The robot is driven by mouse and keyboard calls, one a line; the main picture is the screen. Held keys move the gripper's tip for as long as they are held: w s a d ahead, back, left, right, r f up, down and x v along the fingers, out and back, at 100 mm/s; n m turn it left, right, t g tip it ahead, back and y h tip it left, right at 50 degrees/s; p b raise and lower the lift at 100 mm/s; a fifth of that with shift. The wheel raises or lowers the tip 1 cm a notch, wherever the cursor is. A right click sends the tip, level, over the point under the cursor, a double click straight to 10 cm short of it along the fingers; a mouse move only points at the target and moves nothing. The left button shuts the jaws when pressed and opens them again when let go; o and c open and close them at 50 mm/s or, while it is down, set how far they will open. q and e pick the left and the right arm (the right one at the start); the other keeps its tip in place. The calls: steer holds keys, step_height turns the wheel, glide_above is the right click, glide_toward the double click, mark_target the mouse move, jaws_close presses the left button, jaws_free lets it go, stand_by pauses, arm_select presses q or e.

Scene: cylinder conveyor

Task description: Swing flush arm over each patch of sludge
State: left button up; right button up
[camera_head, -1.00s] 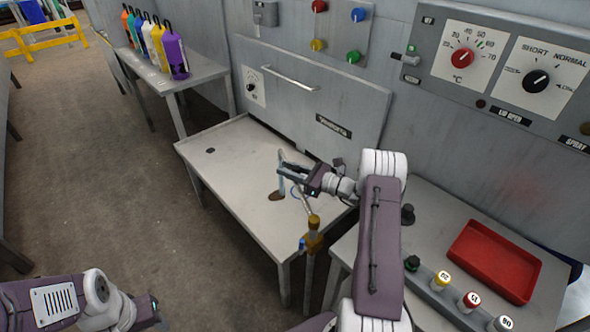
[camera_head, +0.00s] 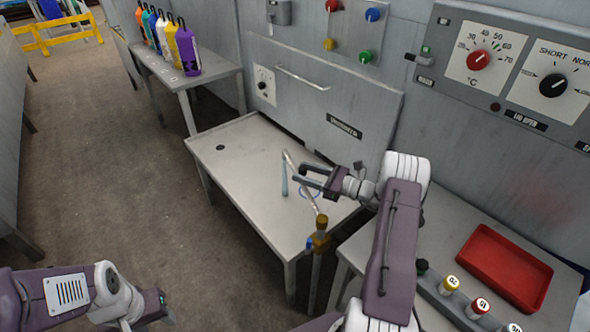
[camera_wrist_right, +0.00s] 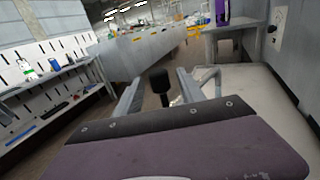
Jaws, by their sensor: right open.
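The flush arm (camera_head: 303,182) is a thin pale pipe rising from a brass fitting (camera_head: 320,236) at the table's front right edge. Its bluish spout (camera_head: 285,180) points down over the middle of the grey table (camera_head: 240,175). My right gripper (camera_head: 299,174) is open just right of the spout, apart from it and empty in the head view. Its fingers also show in the right wrist view (camera_wrist_right: 157,88), with a dark knob-like shape between them that I cannot identify. No brown sludge patch shows on the visible tabletop. My left gripper (camera_head: 160,306) is low at left; its jaws are unclear.
A dark drain hole (camera_head: 220,147) is at the table's back left. A grey panel with a bar handle (camera_head: 302,78) stands behind it. Several bottles (camera_head: 187,50) stand on a side table. A red tray (camera_head: 503,268) lies at right. The floor at left is clear.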

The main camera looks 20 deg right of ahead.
steer(key=v, duration=0.5)
stand_by(1.7)
